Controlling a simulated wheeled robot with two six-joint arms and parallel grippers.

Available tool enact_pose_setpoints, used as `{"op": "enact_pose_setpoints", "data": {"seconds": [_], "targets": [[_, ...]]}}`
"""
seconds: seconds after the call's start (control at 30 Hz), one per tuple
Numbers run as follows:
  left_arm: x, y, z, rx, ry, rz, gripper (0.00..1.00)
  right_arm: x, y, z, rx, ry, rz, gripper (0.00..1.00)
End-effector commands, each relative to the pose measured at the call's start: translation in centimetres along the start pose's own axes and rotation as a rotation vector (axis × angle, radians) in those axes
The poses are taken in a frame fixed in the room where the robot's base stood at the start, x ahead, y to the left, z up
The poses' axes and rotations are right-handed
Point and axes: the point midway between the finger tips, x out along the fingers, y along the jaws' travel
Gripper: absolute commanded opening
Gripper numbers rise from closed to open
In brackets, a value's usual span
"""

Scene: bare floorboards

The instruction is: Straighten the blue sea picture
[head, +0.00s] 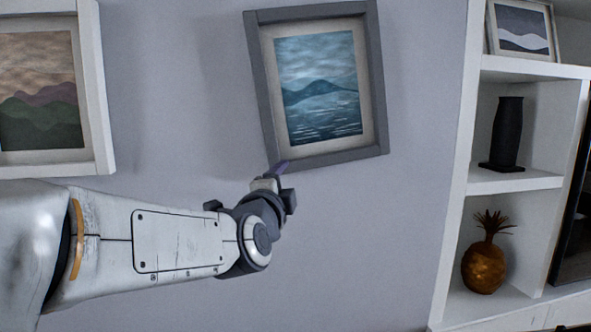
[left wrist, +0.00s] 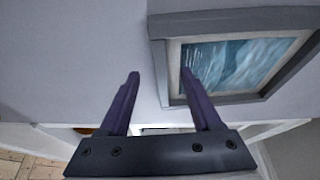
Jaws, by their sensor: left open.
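The blue sea picture (head: 320,83) hangs on the wall in a grey frame with a pale mat. It is tilted, its right side higher than its left. My left gripper (head: 278,172) is at the frame's lower left corner. In the left wrist view, my open left gripper (left wrist: 160,74) has one finger over bare wall and the other overlapping the frame (left wrist: 158,60), whose edge shows between them. I cannot tell whether a finger touches the frame. My right gripper is not in view.
A picture of hills in a white frame (head: 104,120) hangs at the left. A white shelf (head: 520,180) at the right holds a black vase (head: 507,132), a golden pineapple (head: 484,266) and a small picture (head: 522,28). The wall below the sea picture is bare.

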Motion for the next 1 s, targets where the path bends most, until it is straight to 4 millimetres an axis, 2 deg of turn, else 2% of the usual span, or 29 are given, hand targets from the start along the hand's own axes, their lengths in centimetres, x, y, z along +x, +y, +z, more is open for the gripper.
{"op": "enact_pose_setpoints", "data": {"seconds": [0.3,0.5,0.7,0.93,0.97,1.0], "targets": [[5.8,-0.2,-0.1,-0.001,0.0,0.005,0.65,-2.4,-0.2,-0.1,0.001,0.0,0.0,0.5],[8.5,-0.1,-0.1,-0.002,0.001,0.004,0.65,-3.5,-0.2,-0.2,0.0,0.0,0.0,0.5],[9.5,0.1,-0.1,-0.003,0.002,0.004,0.65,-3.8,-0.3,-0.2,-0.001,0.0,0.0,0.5],[9.5,0.1,-0.1,-0.003,0.002,0.003,0.65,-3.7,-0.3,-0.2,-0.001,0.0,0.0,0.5],[9.5,0.1,-0.1,-0.003,0.002,0.003,0.57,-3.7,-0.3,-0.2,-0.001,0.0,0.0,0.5],[9.5,0.1,-0.1,-0.003,0.002,0.004,0.42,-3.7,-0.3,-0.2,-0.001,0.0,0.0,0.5]]}}
